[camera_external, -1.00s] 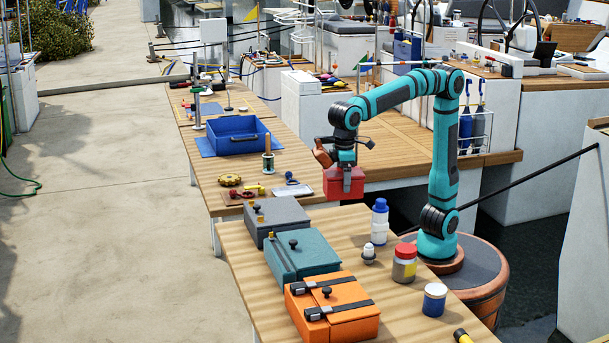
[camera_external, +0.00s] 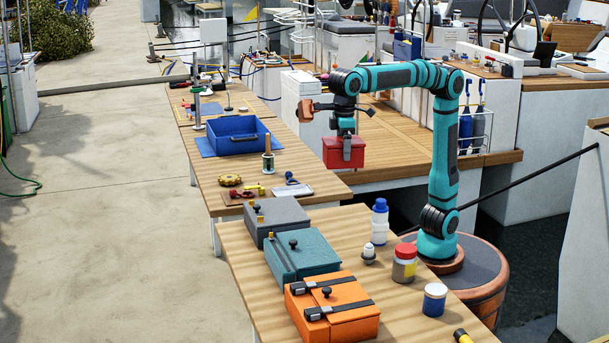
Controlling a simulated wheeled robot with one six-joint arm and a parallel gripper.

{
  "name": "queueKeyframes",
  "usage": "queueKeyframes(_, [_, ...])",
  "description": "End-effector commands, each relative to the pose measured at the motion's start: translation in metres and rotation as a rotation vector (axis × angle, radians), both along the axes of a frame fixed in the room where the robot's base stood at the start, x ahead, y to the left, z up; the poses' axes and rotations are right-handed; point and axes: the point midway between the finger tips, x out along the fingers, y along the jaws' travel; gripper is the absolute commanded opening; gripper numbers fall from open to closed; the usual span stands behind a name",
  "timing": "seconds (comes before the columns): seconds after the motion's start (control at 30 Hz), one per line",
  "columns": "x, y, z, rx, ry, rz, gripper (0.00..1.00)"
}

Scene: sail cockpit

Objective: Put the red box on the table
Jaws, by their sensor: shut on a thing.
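The red box (camera_external: 336,155) hangs in the air under my arm. My gripper (camera_external: 346,150) is shut on the red box from above, with one grey finger visible on its near side. The box is above and to the right of the far wooden table (camera_external: 222,186), apart from it. The near wooden table (camera_external: 330,230) is lower in the picture, also apart from the box. The far finger is hidden.
A grey case (camera_external: 277,217), a teal case (camera_external: 310,255) and an orange case (camera_external: 345,310) fill the near table's left side. Bottles and jars (camera_external: 404,262) stand on its right. A blue tray (camera_external: 235,136) and small tools occupy the far table.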

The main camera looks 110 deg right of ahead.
Motion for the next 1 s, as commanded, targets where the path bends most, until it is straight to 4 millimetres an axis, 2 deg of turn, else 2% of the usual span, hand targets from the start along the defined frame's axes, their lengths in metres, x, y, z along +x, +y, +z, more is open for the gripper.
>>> queueKeyframes(0.23, [0.023, -0.042, -0.003, -0.002, 0.004, -0.100, 0.52])
queueKeyframes(0.37, [0.037, -0.073, -0.003, -0.001, 0.003, -0.171, 0.52])
queueKeyframes(0.7, [0.071, -0.174, -0.002, -0.001, 0.003, -0.390, 0.52])
queueKeyframes(1.0, [0.086, -0.269, -0.002, 0.000, 0.004, -0.583, 0.52])
